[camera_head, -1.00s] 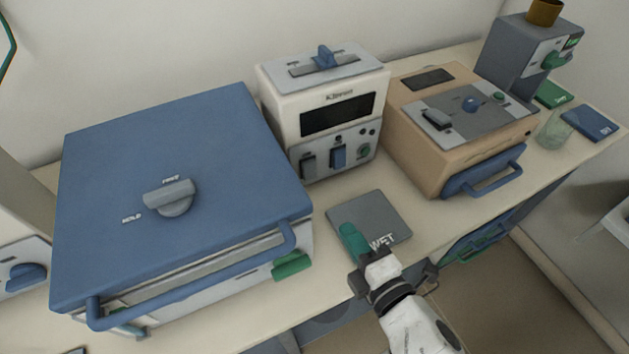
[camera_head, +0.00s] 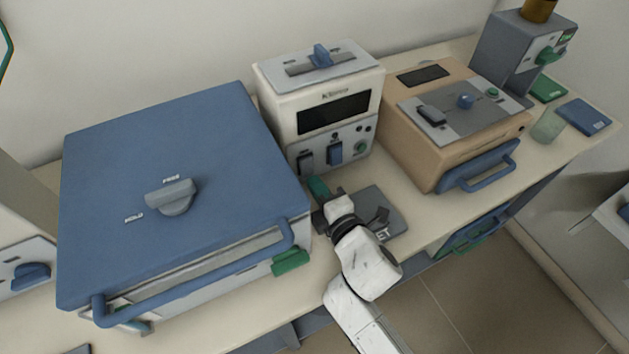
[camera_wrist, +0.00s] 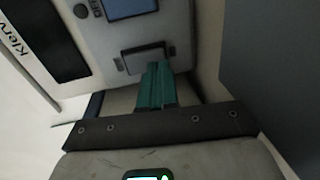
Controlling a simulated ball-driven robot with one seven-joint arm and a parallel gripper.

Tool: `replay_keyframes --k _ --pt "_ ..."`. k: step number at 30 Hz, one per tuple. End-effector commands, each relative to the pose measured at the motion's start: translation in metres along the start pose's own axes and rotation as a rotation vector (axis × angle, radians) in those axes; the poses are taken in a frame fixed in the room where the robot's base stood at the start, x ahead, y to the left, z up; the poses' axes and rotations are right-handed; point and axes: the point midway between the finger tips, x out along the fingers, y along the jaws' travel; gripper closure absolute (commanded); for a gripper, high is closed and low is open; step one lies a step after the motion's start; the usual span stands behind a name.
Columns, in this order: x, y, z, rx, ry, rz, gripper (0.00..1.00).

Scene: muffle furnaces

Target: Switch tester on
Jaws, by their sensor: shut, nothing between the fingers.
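A white box device (camera_head: 350,84) with a "Klervor"-like label and dark window stands at the back middle. I cannot tell for certain that it is the tester. Its grey lower panel holds a dark rocker switch (camera_head: 306,160) at left, a blue rocker (camera_head: 335,153) and a green knob (camera_head: 361,147). My gripper (camera_head: 318,187), with green fingers, is shut and empty just in front of the dark rocker. In the wrist view the fingertips (camera_wrist: 155,66) overlap the edge of the dark rocker (camera_wrist: 143,57); contact and the rocker's position are unclear.
A large blue-lidded furnace (camera_head: 110,180) stands close on the left. A tan furnace (camera_head: 410,140) with a blue handle stands on the right. A grey mat (camera_head: 375,199) lies under my wrist. A glass beaker (camera_head: 547,125) and a grey device (camera_head: 505,55) are far right.

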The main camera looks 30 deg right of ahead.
Motion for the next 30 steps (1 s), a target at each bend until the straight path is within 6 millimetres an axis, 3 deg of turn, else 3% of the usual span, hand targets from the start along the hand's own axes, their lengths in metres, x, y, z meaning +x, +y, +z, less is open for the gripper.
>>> replay_keyframes --k 5,19,30 --pt "0.012 0.000 0.000 -0.001 0.000 0.000 1.00" --pt "0.020 -0.003 -0.001 -0.001 0.001 0.001 1.00" --pt "0.008 -0.002 0.000 0.000 0.001 -0.001 1.00"
